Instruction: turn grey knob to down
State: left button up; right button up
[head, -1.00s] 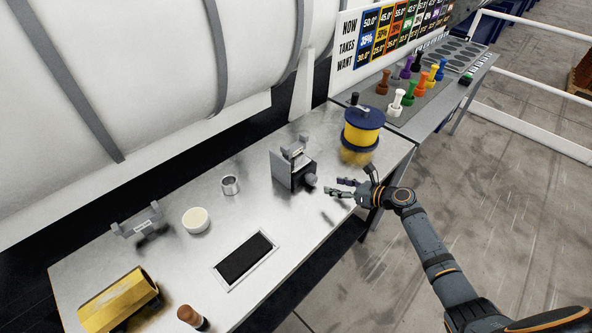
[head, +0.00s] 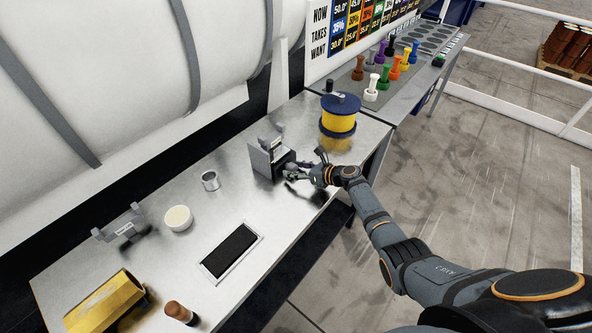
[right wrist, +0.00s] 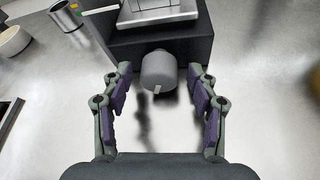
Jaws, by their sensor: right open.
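The grey knob (right wrist: 158,72) sticks out of the front of a dark grey box (right wrist: 158,42), with a pale mark on its lower rim in the right wrist view. My right gripper (right wrist: 162,85) is open, with one finger on each side of the knob and a gap on both sides. In the head view the box (head: 266,160) stands on the metal table and my right gripper (head: 290,172) is at its front, largely hiding the knob. My left gripper does not show.
A metal cup (head: 210,181), a white bowl (head: 178,218), a black pad (head: 230,252) and a yellow holder (head: 105,302) are on the table (head: 175,265). Colored pegs (head: 371,90) stand on a farther table.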

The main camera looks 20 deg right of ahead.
jog(key=c, duration=1.2)
jog(key=shift+o, duration=0.2)
jog(key=shift+s+a+r+n+t+h+p, duration=0.15)
jog(key=shift+n+t+h+p, duration=0.25)
jog(key=shift+n+h+p, duration=0.4)
jog(key=shift+n+t+h+b, duration=0.35)
jog(key=shift+n+t+h, duration=0.05)
jog(key=shift+n, duration=0.7)
jog(key=o, duration=1.2)
jog(key=shift+c, duration=0.2)
jog(key=shift+s+d, duration=0.3)
jog(key=v, duration=1.1)
jog(key=shift+a+r, duration=0.1)
